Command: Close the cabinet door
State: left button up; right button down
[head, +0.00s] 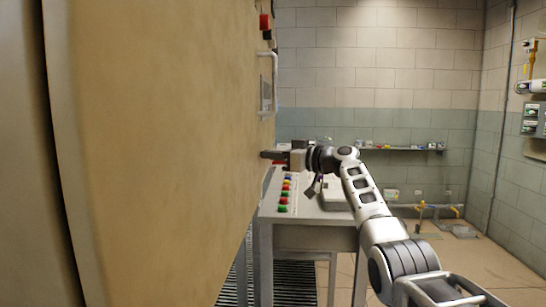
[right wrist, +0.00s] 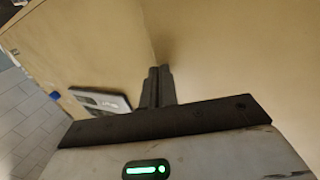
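A large tan cabinet panel (head: 165,130), which looks like the door, fills the left of the head view at close range. A dark gap runs down its near left edge. A grey handle-like fitting (head: 267,92) sits near its far edge. My left gripper is out of view.
A grey console table (head: 310,215) with coloured buttons (head: 285,190) stands beyond the panel, below my right gripper. A shelf (head: 400,149) with small items runs along the back wall. Floor is open at right.

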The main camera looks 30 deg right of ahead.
pick_arm(q)
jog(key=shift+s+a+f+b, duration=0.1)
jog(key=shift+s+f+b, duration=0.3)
jog(key=shift+b, duration=0.2)
pick_arm(e)
jog(key=s+d, duration=0.8)
jog(key=d, duration=0.3)
jog(key=shift+s+d, duration=0.15)
jog(key=shift+s, duration=0.05)
